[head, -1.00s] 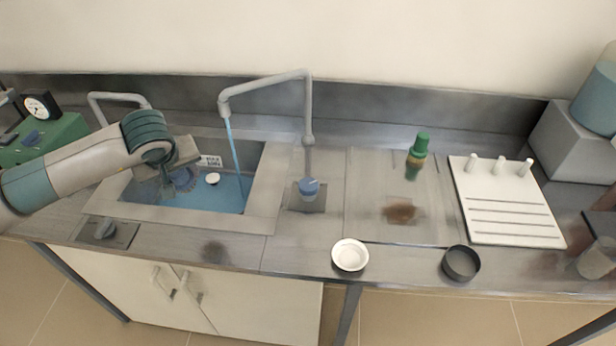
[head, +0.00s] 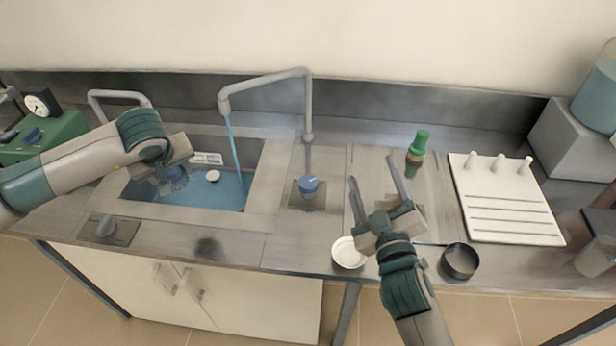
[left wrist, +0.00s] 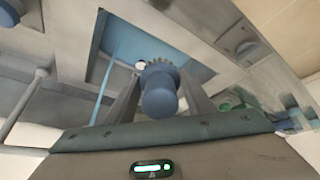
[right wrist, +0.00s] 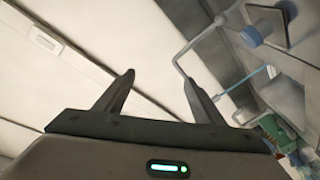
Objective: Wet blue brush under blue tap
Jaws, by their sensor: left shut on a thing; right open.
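The blue tap has a grey arched spout (head: 265,85), with a blue stream (head: 235,155) running into the sink (head: 255,175). Its blue knob (head: 308,184) sits on a plate right of the sink. My left gripper (head: 170,180) is over the left part of the sink, shut on the blue brush (head: 177,176). The left wrist view shows the brush's rounded blue end (left wrist: 160,92) between the fingers, with bristles around it. In the head view the brush is left of the stream, apart from it. My right gripper (head: 373,172) is open and empty above the counter.
A green bottle-like object (head: 418,146) stands behind my right gripper. A white dish (head: 347,262) and a dark round pan (head: 461,259) are near the front edge. A white pegged rack (head: 510,225) lies at right. A second knob (head: 106,227) is front left.

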